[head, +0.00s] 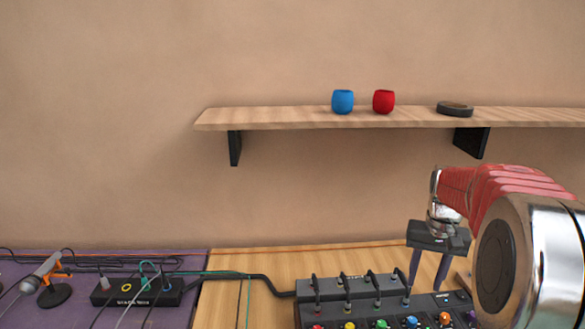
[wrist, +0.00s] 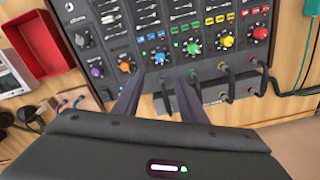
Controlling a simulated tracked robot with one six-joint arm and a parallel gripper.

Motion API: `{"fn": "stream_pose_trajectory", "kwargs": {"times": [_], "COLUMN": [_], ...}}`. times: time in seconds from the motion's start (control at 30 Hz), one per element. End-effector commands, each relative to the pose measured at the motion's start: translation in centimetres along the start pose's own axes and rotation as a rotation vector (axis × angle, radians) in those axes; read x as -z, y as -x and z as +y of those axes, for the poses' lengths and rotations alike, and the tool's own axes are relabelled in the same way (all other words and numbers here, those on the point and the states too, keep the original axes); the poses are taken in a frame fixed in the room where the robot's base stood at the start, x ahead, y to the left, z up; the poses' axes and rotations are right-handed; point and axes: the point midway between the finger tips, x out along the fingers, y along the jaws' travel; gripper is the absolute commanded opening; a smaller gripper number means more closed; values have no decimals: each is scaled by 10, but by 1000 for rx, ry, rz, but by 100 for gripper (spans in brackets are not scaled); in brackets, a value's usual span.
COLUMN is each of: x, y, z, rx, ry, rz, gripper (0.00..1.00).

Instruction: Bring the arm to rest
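My gripper (head: 430,268) hangs from the red arm at the right of the head view, fingers pointing down beside a black mixer (head: 345,290) with colored knobs. In the wrist view my gripper (wrist: 158,85) shows two dark fingers with a gap between them, and nothing is held there. The fingertips overlap the edge of the mixer (wrist: 170,50) in that view. I cannot tell whether they touch it.
A wooden shelf (head: 280,118) holds a blue cup (head: 343,101), a red cup (head: 383,101) and a dark disc (head: 455,108). A microphone (head: 40,274) and a black box (head: 137,292) stand on purple cloth at left. A red tray (wrist: 58,40) and cables surround the mixer.

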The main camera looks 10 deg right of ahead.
Motion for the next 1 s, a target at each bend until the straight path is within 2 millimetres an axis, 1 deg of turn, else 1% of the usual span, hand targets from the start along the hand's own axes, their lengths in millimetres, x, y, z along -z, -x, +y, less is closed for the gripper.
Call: {"fn": "stream_pose_trajectory", "kwargs": {"times": [0.1,0.23,0.37,0.7,1.0], "x": [-9,-28,-48,-107,-159], "y": [-15,-20,-16,5,20], "z": [0,-3,-13,-48,-74], "rx": [0,0,1,8,23], "ry": [-1,4,24,110,195], "rz": [-12,-5,19,111,201], "gripper": [38,38,38,38,38]}}
